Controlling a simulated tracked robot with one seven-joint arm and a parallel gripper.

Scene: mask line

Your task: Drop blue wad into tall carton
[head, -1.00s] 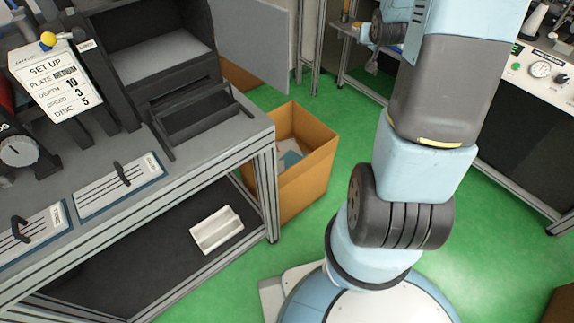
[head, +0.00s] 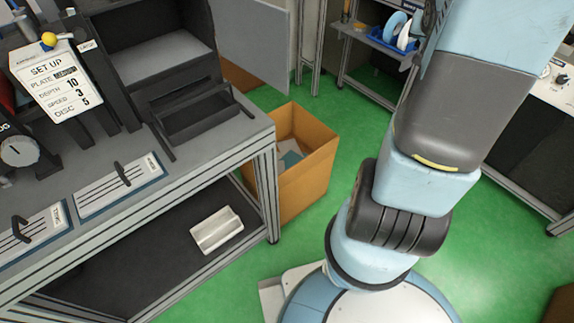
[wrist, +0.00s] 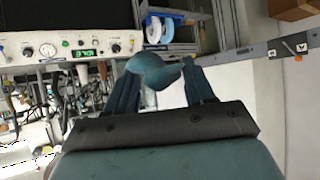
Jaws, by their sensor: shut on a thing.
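In the wrist view a rounded blue wad (wrist: 152,72) sits between the fingertips of my gripper (wrist: 160,74). The gripper is shut on it and holds it up in the air. In the head view a tall brown carton (head: 309,178) stands open on the green floor, right of the workbench. Some pale and bluish scraps show inside it. My gripper and the wad are out of the head view. The carton is not recognisable in the wrist view, so the distance between wad and carton cannot be told.
The grey workbench (head: 205,168) at left carries a machine and labelled plates (head: 118,185). A white tray (head: 216,231) lies on its lower shelf. A panel with dials (wrist: 72,48) shows in the wrist view. Green floor is clear around the carton's right side.

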